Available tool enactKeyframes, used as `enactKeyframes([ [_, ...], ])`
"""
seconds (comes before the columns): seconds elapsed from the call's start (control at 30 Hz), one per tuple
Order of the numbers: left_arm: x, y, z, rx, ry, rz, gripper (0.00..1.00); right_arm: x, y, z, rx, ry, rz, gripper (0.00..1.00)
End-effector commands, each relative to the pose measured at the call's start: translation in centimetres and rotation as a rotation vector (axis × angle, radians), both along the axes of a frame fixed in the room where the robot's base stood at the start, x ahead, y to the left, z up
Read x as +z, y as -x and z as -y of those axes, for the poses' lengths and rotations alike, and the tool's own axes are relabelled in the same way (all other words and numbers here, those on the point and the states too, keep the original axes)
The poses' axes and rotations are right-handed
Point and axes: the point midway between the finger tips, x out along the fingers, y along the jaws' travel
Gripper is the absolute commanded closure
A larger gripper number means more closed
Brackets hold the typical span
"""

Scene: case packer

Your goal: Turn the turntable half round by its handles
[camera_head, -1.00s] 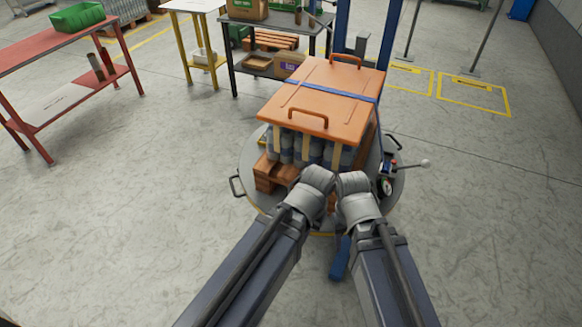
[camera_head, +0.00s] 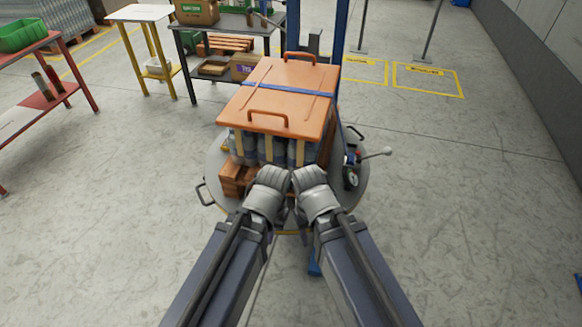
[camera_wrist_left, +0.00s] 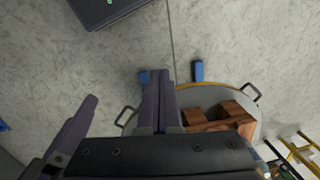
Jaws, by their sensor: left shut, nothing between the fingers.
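The turntable (camera_head: 212,165) is a round grey plate with a yellow edge under a loaded wooden pallet (camera_head: 236,181). One looped handle (camera_head: 205,194) sticks out at its left rim, another (camera_head: 357,133) at its far right. In the left wrist view, two dark handles show, one left (camera_wrist_left: 124,116) and one right (camera_wrist_left: 251,92). My left gripper (camera_wrist_left: 160,73) is shut and empty, over the turntable's edge in that view, apart from both handles. In the head view my wrists sit side by side at the near rim and hide the fingers. My right gripper's fingers cannot be made out.
An orange lid (camera_head: 282,85) with its own handles and a blue strap tops the load. A gauge and a lever with a pale knob (camera_head: 388,151) stand at the right rim. A blue pedal (camera_wrist_left: 197,71) lies near the edge.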

Motion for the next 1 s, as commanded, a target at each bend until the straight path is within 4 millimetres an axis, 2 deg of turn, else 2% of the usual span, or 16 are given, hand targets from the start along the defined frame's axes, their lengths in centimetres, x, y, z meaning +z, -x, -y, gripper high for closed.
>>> enactKeyframes([
  [0.4,0.0,0.0,0.0,0.0,0.0,0.0,1.0,0.0,0.0,0.0,0.0,0.0,0.0,0.5],
  [0.67,-0.3,-0.1,-0.1,0.003,-0.002,0.004,0.71,-0.3,0.0,0.0,0.0,0.0,0.0,0.5],
  [0.77,-1.9,-1.0,-0.8,0.02,-0.02,0.035,0.59,-1.9,0.0,0.0,0.0,0.0,0.0,0.5],
  [0.83,-3.8,-2.4,-1.9,0.043,-0.048,0.082,0.52,-4.0,0.0,0.0,0.0,0.0,0.001,0.5],
  [1.0,-9.0,-6.8,-6.0,0.12,-0.147,0.252,0.5,-10.1,0.0,0.0,0.0,0.0,0.002,0.5],
])
